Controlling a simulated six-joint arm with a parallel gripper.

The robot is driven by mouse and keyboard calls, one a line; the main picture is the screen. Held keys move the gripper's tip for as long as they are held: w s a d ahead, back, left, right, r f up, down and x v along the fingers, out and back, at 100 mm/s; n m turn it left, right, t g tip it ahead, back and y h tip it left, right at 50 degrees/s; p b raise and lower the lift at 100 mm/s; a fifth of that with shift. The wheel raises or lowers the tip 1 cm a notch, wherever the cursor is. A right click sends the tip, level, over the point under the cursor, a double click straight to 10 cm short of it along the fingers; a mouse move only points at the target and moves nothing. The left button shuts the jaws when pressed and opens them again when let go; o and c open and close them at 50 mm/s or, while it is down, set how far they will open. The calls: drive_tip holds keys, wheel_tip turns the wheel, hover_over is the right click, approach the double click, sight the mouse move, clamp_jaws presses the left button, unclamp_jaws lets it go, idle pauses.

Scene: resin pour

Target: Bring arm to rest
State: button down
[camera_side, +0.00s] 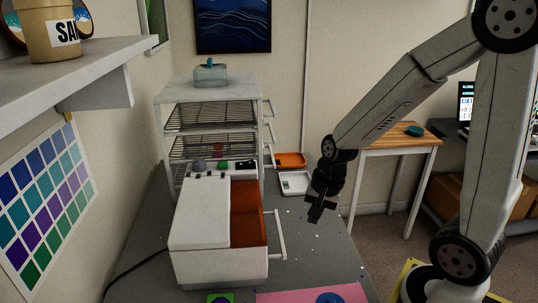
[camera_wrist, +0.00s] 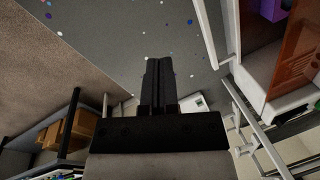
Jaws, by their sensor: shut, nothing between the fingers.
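My gripper (camera_side: 316,213) hangs at the end of my arm in the side view, over the right part of the grey worktop (camera_side: 317,275), pointing down. It is empty. In the wrist view the two dark fingers of my gripper (camera_wrist: 158,62) lie together, with speckled grey worktop (camera_wrist: 120,30) beyond them. No object touches the fingers.
A white box with an orange window (camera_side: 215,252) and a side handle stands left of my gripper. Behind it is a white rack (camera_side: 212,88) with wire shelves. A white scale (camera_side: 295,183) and an orange tray (camera_side: 290,159) lie behind my gripper. A pink mat (camera_side: 290,295) lies in front.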

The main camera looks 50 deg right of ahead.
drive_tip(key=a+n, duration=0.1)
drive_tip(key=n, duration=0.3)
drive_tip(key=a+n, duration=0.2)
drive_tip(key=n, duration=0.2)
drive_tip(key=a+f+n+h, duration=0.1)
drive_tip(key=n, duration=0.4)
drive_tip(key=shift+s+a+t, duration=0.3)
drive_tip(key=shift+s, duration=0.1)
drive_tip(key=c, duration=1.3)
unclamp_jaws()
